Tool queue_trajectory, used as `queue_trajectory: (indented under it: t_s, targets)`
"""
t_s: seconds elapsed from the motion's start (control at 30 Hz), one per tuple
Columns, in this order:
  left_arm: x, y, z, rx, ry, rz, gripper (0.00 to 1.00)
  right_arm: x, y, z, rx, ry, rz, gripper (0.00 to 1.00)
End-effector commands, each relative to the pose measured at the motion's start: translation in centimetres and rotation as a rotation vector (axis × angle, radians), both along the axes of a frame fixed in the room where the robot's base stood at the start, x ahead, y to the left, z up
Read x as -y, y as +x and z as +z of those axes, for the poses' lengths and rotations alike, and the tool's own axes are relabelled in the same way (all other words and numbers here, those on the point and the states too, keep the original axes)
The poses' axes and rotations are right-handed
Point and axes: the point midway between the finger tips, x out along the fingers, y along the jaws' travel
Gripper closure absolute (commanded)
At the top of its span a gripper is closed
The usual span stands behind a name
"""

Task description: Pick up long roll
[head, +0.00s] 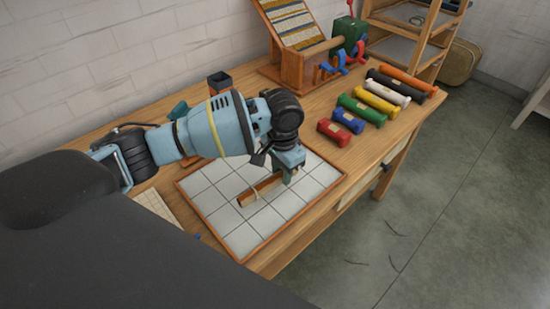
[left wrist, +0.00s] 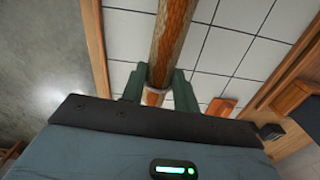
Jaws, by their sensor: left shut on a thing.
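The long roll is a brown-orange rod (head: 262,186) over the white tiled board, with a pale band around it near its middle. It also shows in the left wrist view (left wrist: 172,35), running up and away between my fingers. My left gripper (head: 288,174) is shut on the roll near its right end. In the left wrist view its fingers (left wrist: 158,92) stand on both sides of the roll. I cannot tell whether the roll touches the tiles. The part under my gripper is partly hidden. My right gripper is not in view.
The tiled board (head: 225,215) has a wooden rim and lies on the wooden table (head: 390,140). Several coloured skeins (head: 365,107) lie in a row to the right. Most tiles are clear.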

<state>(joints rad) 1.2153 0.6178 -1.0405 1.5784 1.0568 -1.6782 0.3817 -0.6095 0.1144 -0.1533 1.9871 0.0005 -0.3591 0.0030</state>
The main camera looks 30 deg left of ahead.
Motion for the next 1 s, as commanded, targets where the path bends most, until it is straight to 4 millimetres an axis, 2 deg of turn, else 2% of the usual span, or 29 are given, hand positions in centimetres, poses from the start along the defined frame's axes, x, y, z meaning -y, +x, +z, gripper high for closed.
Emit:
queue_trajectory:
  t_s: [0.2,0.5,0.87,1.0]
  targets:
    - [3.1,-3.3,0.6,0.002,-0.002,-0.003,0.93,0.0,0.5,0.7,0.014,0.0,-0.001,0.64]
    - [5.7,-6.0,0.8,0.0,0.0,-0.001,0.93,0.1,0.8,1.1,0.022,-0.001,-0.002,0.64]
    - [6.2,-6.7,0.9,0.001,0.001,0.004,0.93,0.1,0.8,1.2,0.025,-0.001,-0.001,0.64]
    - [5.3,-7.1,2.6,0.016,0.001,0.058,0.93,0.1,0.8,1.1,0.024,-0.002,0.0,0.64]
